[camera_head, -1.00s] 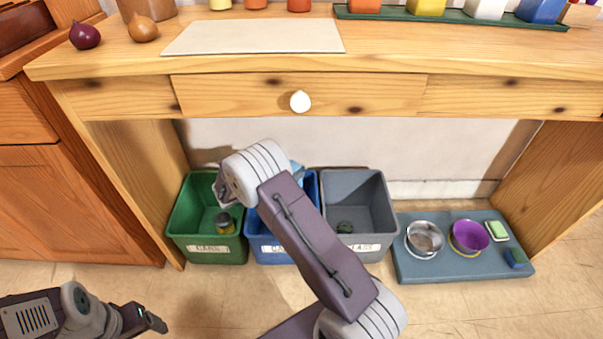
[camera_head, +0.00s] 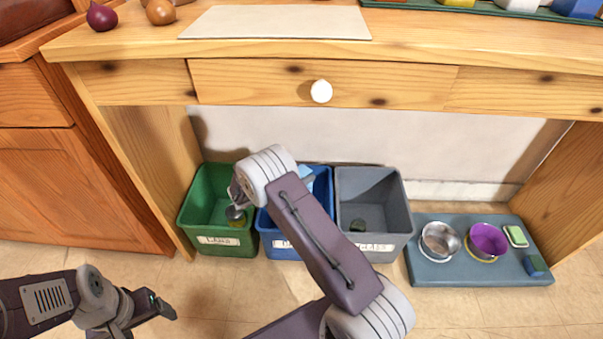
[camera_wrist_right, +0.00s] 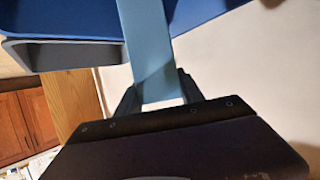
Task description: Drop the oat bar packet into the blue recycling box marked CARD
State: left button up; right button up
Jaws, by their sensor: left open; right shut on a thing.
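The oat bar packet (camera_wrist_right: 146,50) is a long light blue bar in the right wrist view. My right gripper (camera_wrist_right: 158,92) is shut on one end of it. In the head view, my right wrist hides that gripper above the bins. A light blue patch (camera_head: 308,178) shows beside the wrist, over the blue box; I cannot tell if it is the packet. The blue recycling box (camera_head: 280,246) is the middle bin, its label partly covered by my arm. My left gripper (camera_head: 160,306) is open and empty, low at the left, in front of the bins.
A green bin (camera_head: 225,245) stands left of the blue box and a grey bin (camera_head: 385,250) right of it. A blue-grey mat (camera_head: 480,276) with bowls lies further right.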

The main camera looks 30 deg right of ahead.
jog(key=o, duration=1.4)
jog(key=shift+r, duration=0.1)
jog(key=p+v, duration=0.5)
jog(key=v, duration=0.4)
